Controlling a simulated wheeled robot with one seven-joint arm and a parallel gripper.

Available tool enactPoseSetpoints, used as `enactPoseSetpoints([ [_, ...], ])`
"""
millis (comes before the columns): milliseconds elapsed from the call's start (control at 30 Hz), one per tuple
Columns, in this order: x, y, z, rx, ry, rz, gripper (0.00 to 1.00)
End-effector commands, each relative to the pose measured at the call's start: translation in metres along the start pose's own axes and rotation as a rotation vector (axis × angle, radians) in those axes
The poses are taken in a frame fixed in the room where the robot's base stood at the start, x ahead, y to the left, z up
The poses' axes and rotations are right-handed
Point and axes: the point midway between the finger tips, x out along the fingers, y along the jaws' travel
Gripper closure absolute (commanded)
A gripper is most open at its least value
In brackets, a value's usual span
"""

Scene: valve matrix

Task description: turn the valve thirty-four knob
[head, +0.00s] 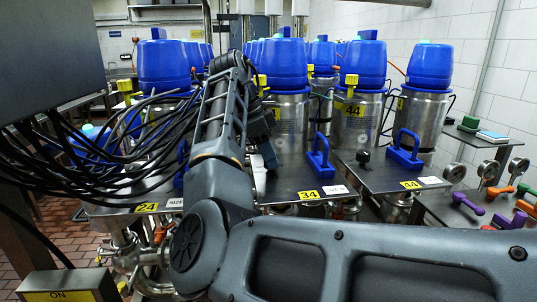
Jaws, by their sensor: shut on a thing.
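The valve thirty-four station is a dark top plate (285,183) with a yellow "34" label (308,195) at its front edge. My gripper (270,163) points down at the left part of this plate, left of the blue handle. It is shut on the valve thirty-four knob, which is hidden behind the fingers. My forearm covers the left side of the plate and part of the view towards the gripper. How far the knob is turned cannot be seen.
A blue handle (320,158) stands upright on plate 34. Plate 44 (385,177), with a black knob (363,157) and another blue handle (405,150), is to the right. Steel canisters with blue lids (283,64) stand behind. Black cables (90,165) crowd the left.

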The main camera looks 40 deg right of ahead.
Motion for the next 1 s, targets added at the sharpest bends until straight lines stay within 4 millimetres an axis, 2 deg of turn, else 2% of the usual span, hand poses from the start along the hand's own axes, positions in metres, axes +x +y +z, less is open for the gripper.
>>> enactPoseSetpoints([
  [367,-0.0020,-0.0006,-0.0004,0.004,-0.001,-0.003,0.93],
  [400,-0.0020,-0.0006,-0.0004,0.004,-0.001,-0.003,0.60],
  [600,-0.0011,-0.0003,-0.0002,0.003,-0.001,-0.001,0.41],
  [667,-0.0009,-0.0003,-0.0002,0.003,-0.001,-0.001,0.37],
  [867,-0.0008,-0.0002,0.0000,0.003,-0.001,0.000,0.37],
  [1000,-0.0091,-0.0004,0.0008,0.002,-0.002,-0.001,0.37],
])
